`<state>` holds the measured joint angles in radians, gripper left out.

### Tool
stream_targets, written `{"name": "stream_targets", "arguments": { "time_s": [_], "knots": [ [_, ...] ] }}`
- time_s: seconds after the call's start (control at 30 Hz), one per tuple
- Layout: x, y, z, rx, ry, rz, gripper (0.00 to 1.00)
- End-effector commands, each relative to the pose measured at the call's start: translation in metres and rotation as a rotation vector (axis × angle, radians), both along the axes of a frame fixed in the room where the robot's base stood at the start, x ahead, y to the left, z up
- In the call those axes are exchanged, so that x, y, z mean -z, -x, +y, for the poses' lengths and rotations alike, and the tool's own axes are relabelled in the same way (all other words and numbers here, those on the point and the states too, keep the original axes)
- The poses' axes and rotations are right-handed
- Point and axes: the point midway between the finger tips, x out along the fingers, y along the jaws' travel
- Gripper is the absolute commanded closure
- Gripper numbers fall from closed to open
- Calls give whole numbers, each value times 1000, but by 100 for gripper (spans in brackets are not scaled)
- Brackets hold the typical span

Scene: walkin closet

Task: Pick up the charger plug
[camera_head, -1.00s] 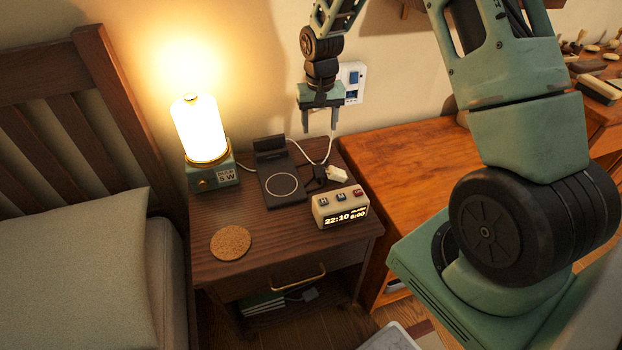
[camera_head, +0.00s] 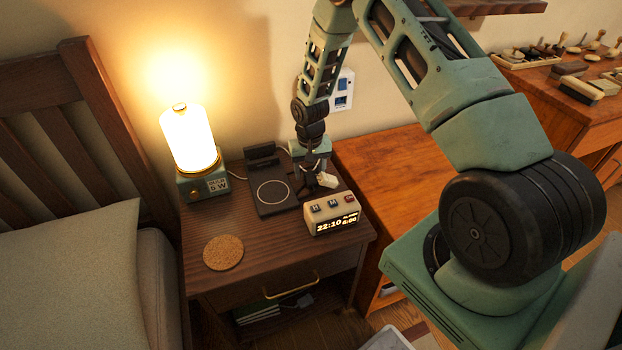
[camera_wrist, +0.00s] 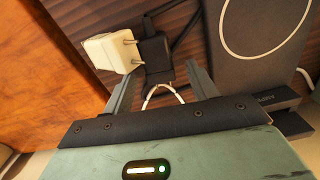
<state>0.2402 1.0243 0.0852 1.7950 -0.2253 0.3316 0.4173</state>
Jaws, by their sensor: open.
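The charger plug, a white block with two metal prongs, lies on the nightstand (camera_head: 205,250). In the wrist view the plug (camera_wrist: 108,52) is at upper left, its prongs pointing right toward a small black block (camera_wrist: 155,52) with a white cable. The plug (camera_head: 327,181) also shows in the head view, just right of my gripper. My gripper (camera_head: 310,183) is open and low over the nightstand's back. In the wrist view my gripper (camera_wrist: 160,74) has its fingers on either side of the black block's near end and cable; the plug is beyond the left finger.
A beige alarm clock (camera_head: 331,215) stands close in front. A black charging pad (camera_head: 272,195) lies to the left. A lit lamp (camera_head: 188,140) and a cork coaster (camera_head: 223,253) are farther left. A wall outlet (camera_head: 343,90) is behind; a wooden cabinet (camera_head: 390,160) adjoins on the right.

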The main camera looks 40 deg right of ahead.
Motion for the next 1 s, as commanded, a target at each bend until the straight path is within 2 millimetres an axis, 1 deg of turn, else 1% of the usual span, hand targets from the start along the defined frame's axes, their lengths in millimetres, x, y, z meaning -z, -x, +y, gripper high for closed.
{"name": "stream_targets", "arguments": {
  "time_s": [0.1,0.27,0.37,0.4,0.47,0.83,1.0],
  "knots": [
    [5,0,0,0,0,0,42],
    [4,0,0,0,0,0,42],
    [4,0,0,0,0,0,67],
    [4,0,0,0,0,0,78],
    [4,0,0,0,0,0,95],
    [1,-1,2,-1,0,-1,95],
    [-10,-3,14,-3,0,-2,95]
  ]
}}
